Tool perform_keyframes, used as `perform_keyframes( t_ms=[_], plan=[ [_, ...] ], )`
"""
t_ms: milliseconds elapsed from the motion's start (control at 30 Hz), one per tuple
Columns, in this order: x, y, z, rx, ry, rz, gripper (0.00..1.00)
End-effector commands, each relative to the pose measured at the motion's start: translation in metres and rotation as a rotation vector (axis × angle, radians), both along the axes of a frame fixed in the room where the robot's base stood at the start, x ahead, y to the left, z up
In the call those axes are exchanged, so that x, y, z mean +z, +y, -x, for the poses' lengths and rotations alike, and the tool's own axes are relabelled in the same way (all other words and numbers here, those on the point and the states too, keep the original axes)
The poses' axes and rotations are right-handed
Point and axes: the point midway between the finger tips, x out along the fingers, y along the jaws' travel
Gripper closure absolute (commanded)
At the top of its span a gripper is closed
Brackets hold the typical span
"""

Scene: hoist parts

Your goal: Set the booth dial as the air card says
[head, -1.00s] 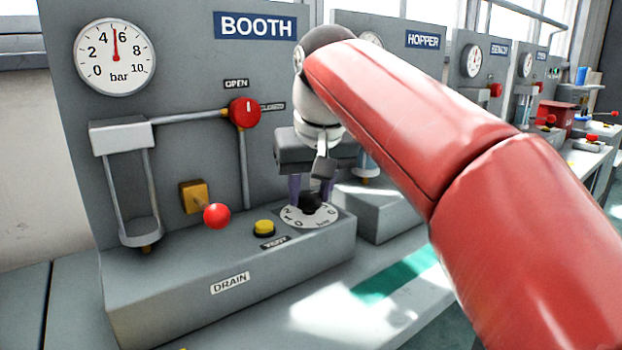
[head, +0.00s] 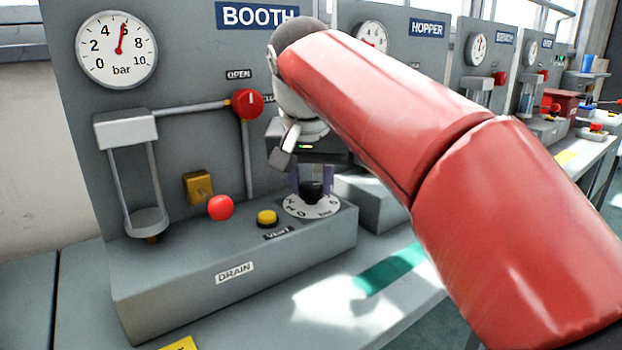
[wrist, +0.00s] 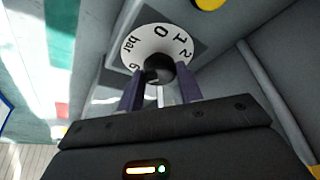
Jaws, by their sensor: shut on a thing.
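The booth dial is a black knob (head: 313,190) on a white numbered disc (head: 297,206), on top of the grey booth base. My gripper (head: 314,182) points down at it, with its purple fingers on both sides of the knob. The wrist view shows the fingers (wrist: 160,92) shut on the knob (wrist: 159,70), with 0, 1, 2, 6 and "bar" legible on the disc (wrist: 150,42). The booth gauge (head: 117,50) has its red needle a little right of the top, near 6. I cannot make out an air card in these views.
A yellow button (head: 267,217), a red ball-ended lever (head: 220,208) and a red valve knob (head: 247,103) are close to the dial. The hopper panel (head: 412,70) stands to the right. A yellow card edge (head: 180,344) shows at the bottom.

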Motion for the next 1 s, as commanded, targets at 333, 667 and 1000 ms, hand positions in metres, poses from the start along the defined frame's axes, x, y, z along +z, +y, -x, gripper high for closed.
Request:
perform_keyframes(
  t_ms=[333, 667, 1000],
  plan=[
    [0.001, 0.000, 0.000, 0.000, -0.001, -0.001, 0.43],
    [0.003, 0.000, 0.001, 0.001, 0.000, -0.001, 0.43],
    [0.051, 0.004, 0.020, 0.002, -0.003, -0.002, 0.43]
  ],
)
